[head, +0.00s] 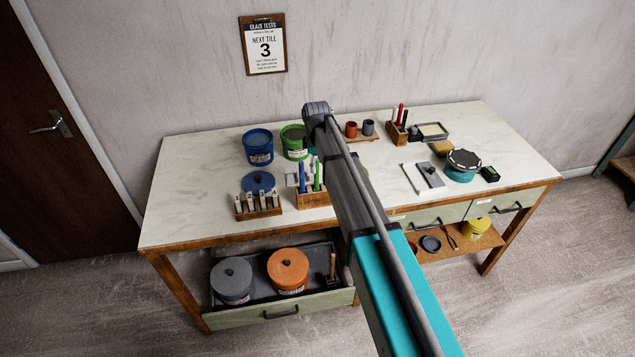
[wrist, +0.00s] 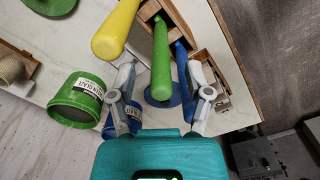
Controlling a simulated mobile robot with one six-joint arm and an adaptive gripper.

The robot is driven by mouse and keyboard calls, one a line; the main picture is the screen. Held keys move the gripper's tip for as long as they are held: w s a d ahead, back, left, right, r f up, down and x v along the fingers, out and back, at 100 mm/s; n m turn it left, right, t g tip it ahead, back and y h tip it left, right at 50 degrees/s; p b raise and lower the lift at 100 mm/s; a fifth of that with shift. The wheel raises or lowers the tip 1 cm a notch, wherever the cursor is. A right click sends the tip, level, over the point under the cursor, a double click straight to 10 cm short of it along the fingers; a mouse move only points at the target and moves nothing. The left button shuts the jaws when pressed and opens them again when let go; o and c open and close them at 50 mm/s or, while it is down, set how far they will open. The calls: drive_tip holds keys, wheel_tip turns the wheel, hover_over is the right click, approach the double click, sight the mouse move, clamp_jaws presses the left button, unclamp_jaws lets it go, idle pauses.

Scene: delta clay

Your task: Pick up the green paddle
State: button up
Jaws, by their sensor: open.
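The green paddle (head: 317,172) stands upright in a wooden holder (head: 313,201) near the table's front edge. In the wrist view the green paddle (wrist: 160,50) rises from the holder (wrist: 179,32), its end towards the camera. My gripper (wrist: 161,72) is open, with one grey finger on each side of the green paddle in the picture. I cannot tell any contact. A yellow paddle (wrist: 113,32) is to the left and a blue paddle (wrist: 184,72) is close on the right. In the head view my arm hides the yellow paddle and most of the gripper.
A blue tub (head: 257,148) and a green tub (head: 294,143) stand behind the holder. A blue lid (head: 258,181) and a small wooden rack (head: 257,207) lie to its left. An open drawer (head: 283,311) holds a grey and an orange tub. The table's left end is clear.

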clamp_jaws()
drive_tip(key=shift+r, duration=0.15)
idle(0.4)
wheel_tip(320, 180, up, 10)
drive_tip(key=p, duration=1)
drive_tip(key=shift+f, duration=0.2)
idle(0.5)
